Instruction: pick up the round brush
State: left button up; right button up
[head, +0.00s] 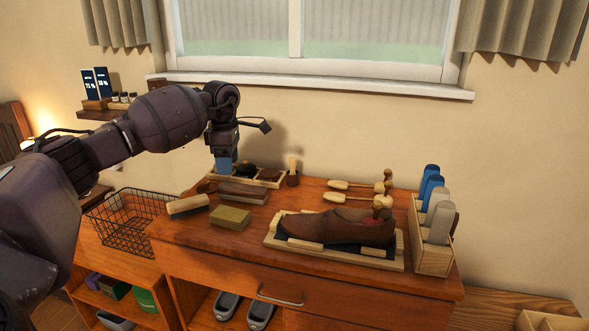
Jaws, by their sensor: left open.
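A small brush with an upright pale wooden handle and a dark round head (292,173) stands at the back of the wooden dresser top, at the right end of a shallow tray (262,183); it looks like the round brush. My left gripper (223,168) points down over the left end of that tray, left of the brush and apart from it. It is open; its fingers are small in this view, and I see nothing held. Dark round items (246,169) lie in the tray right beside the gripper. My right gripper is not in view.
Block brushes (188,206) and a yellowish block (230,217) lie at the front left. A brown shoe (335,229) sits on a wooden tray. Wooden-handled tools (350,186) lie behind it, and a rack (432,248) stands at right. A wire basket (125,222) is at left.

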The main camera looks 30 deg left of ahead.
aim_at(293, 161)
jog(key=i, duration=0.9)
